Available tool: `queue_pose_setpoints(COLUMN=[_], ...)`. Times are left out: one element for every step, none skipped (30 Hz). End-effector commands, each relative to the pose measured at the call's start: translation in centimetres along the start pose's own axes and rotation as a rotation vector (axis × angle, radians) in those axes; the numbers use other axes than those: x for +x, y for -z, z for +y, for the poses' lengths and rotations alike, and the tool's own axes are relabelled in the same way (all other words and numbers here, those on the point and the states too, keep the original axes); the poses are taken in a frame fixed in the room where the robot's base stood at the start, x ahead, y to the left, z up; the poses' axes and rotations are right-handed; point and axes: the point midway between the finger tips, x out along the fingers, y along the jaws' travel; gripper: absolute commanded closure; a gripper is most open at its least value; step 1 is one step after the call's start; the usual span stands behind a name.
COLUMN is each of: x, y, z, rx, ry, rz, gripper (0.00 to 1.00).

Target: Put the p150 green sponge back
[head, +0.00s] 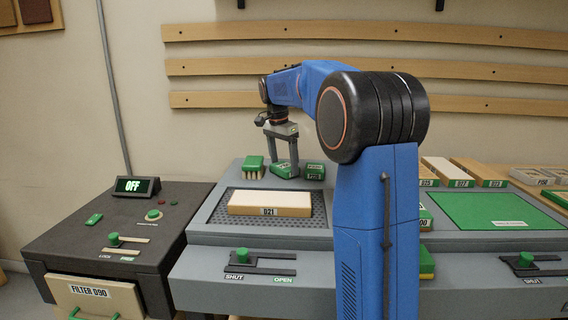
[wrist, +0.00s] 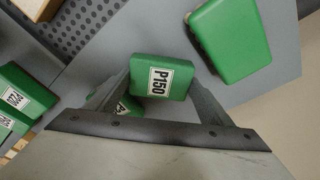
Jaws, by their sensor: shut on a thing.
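The p150 green sponge (wrist: 160,77) is between the two fingers of my gripper (wrist: 157,90) in the wrist view, its white P150 label facing the camera. In the head view the sponge (head: 284,169) shows between the fingertips of my gripper (head: 284,162), low over the back of the grey bench top. I cannot tell whether it touches the bench. A second green patch with a partly hidden label (wrist: 128,106) shows beside it in the wrist view; I cannot tell whether it is part of the same sponge.
A green-topped block with a pale underside (head: 252,167) stands to the left, and another labelled green block (head: 314,171) close to the right. My arm hides part of the bench.

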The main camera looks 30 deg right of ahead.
Motion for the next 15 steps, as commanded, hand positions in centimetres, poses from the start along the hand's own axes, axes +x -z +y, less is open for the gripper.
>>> queue_pose_setpoints(x=[0.0,0.02,0.08,0.15,0.23,0.28,0.25,0.25,0.25,0.25,0.25,0.25,0.25,0.25,0.24], y=[0.0,0.0,-0.01,-0.02,-0.03,-0.04,-0.03,-0.03,-0.03,-0.04,-0.03,-0.04,-0.04,-0.04,-0.03], z=[0.0,0.0,0.0,0.0,0.0,0.0,-0.01,-0.01,-0.01,0.0,0.0,0.0,0.0,0.0,0.0], rx=[0.0,0.0,0.0,0.0,0.0,0.0,0.0,0.0,0.0,0.0,0.0,0.0,0.0,0.0,0.0], ry=[0.0,0.0,0.0,0.0,0.0,0.0,0.0,0.0,0.0,0.0,0.0,0.0,0.0,0.0,0.0], rz=[0.0,0.0,0.0,0.0,0.0,0.0,0.0,0.0,0.0,0.0,0.0,0.0,0.0,0.0,0.0], gripper=[0.5,0.5,0.5,0.5,0.5,0.23,0.16,0.09,0.07,0.07,0.07,0.07,0.07,0.07,0.07])
